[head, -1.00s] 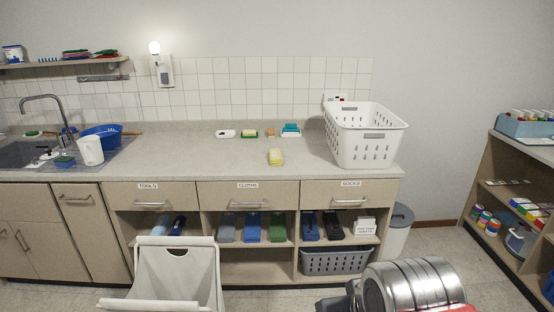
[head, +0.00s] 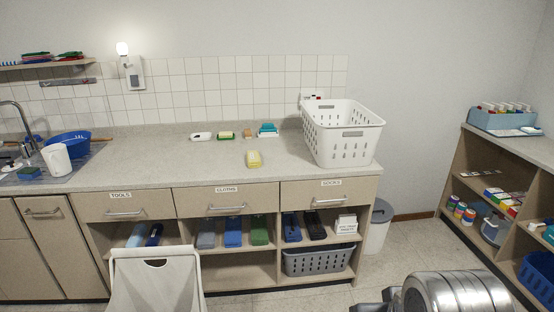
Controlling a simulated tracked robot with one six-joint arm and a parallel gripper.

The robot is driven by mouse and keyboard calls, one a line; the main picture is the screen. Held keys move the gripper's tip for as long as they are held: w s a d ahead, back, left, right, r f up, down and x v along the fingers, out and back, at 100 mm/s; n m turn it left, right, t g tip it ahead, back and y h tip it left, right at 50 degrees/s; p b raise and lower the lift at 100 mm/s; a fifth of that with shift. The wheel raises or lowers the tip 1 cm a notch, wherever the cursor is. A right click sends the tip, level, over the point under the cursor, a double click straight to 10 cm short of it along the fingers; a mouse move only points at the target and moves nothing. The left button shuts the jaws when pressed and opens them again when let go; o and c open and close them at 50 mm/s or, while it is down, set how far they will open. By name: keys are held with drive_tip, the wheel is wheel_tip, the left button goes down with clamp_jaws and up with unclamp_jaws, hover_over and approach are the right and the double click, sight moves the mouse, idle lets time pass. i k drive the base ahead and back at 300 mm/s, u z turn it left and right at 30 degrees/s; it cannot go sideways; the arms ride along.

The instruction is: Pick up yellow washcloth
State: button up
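My metallic arm shows at the bottom right of the head view, low in front of the cabinets and well apart from the washcloth. The fingers of my gripper are not visible, so its state does not show.
A white basket (head: 344,136) stands right of the washcloth. Soap and sponges (head: 227,135) lie behind it. A white fabric hamper (head: 155,278) stands before the cabinet at left. A shelf unit (head: 503,165) is at right. The counter around the washcloth is clear.

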sight(254, 160)
drive_tip(key=z, duration=0.7)
drive_tip(key=i, duration=2.55)
drive_tip(key=u, duration=1.6)
